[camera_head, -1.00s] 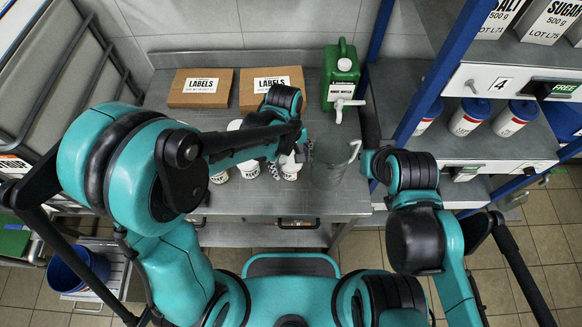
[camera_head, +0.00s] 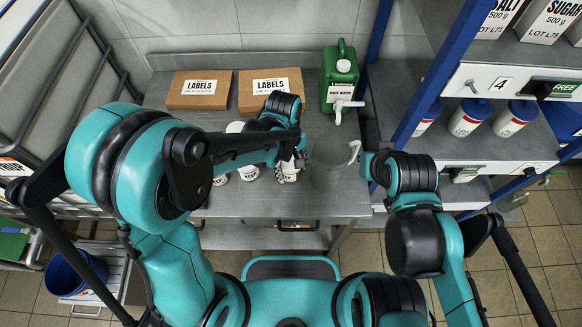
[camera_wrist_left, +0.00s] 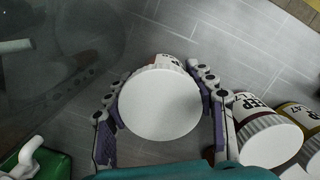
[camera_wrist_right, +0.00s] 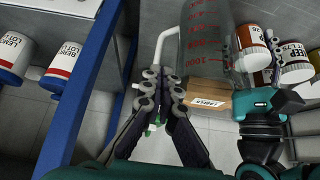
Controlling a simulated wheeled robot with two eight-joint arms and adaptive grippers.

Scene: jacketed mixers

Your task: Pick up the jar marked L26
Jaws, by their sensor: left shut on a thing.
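A white-lidded jar (camera_wrist_left: 160,103) sits between the fingers of my left gripper (camera_wrist_left: 163,105) in the left wrist view. The gripper is shut on it. The jar also shows in the head view (camera_head: 289,175) and, with a brown-red band, in the right wrist view (camera_wrist_right: 252,42).
A clear jug (camera_head: 330,165) with red graduations stands just right of the held jar. A green canister (camera_head: 340,80) with a white tap and two LABELS boxes (camera_head: 200,90) (camera_head: 270,88) stand at the bench's back. A blue-framed shelf (camera_head: 410,110) rises at right.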

